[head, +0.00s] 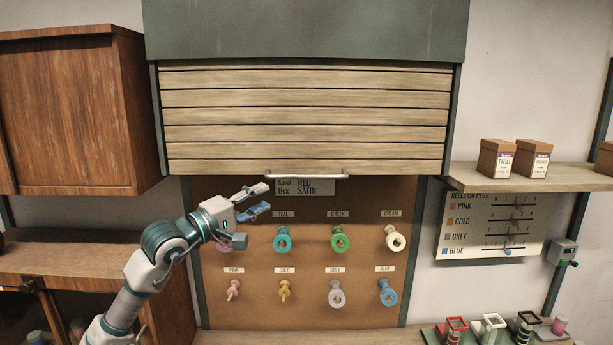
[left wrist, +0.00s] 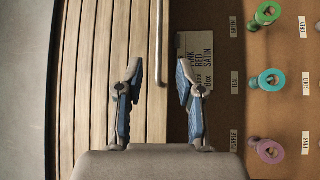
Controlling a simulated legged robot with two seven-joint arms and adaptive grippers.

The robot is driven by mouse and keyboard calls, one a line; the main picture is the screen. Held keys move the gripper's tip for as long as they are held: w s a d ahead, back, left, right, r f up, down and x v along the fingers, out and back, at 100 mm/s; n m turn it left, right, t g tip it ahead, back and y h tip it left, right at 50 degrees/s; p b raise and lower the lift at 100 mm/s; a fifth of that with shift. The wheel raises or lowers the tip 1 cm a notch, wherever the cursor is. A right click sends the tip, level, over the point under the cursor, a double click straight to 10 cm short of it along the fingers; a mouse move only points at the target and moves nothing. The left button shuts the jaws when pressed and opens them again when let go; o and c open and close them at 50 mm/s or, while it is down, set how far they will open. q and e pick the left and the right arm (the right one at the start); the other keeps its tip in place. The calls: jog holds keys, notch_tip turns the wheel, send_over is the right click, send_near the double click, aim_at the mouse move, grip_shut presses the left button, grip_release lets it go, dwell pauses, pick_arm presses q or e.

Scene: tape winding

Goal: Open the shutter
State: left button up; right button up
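The shutter (head: 305,115) is made of pale wooden slats and hangs partly raised, its lower edge above a brown pegboard. It also shows in the left wrist view (left wrist: 105,35). A thin metal handle bar (head: 306,176) runs along its bottom edge. My left gripper (head: 268,198) is open and empty, close to the left end of the handle and slightly below it in the head view. In the left wrist view the handle (left wrist: 160,40) appears between the two open fingers (left wrist: 160,72); I cannot tell the depth. My right gripper is not in view.
The pegboard (head: 368,205) holds several coloured reels on pegs, including green (head: 340,240) and cream (head: 395,238), and a label card (head: 305,187). A wooden cabinet (head: 75,110) stands left. A shelf (head: 500,182) with small boxes (head: 497,158) is right.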

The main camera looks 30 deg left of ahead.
pick_arm(q)
jog(key=p, duration=0.2)
send_near(305, 177)
jog(key=w+d, duration=0.1)
jog(key=w, duration=0.3)
jog(key=w+p, duration=0.1)
jog(key=w, duration=0.2)
jog(key=w+a, duration=0.1)
jog(key=w, duration=0.1)
jog(key=shift+w+r+p, duration=0.15)
jog(key=shift+r+p, duration=0.25)
jog(key=shift+w+d, duration=0.25)
jog(key=shift+w+d+r, duration=0.1)
jog(key=shift+w+d, duration=0.05)
jog(key=shift+d, duration=0.15)
jog(key=shift+d+r, duration=0.15)
jog(key=shift+d, duration=0.75)
jog(key=shift+c, duration=0.5)
jog(key=shift+a, duration=0.1)
grip_shut()
jog(key=shift+a, duration=0.3)
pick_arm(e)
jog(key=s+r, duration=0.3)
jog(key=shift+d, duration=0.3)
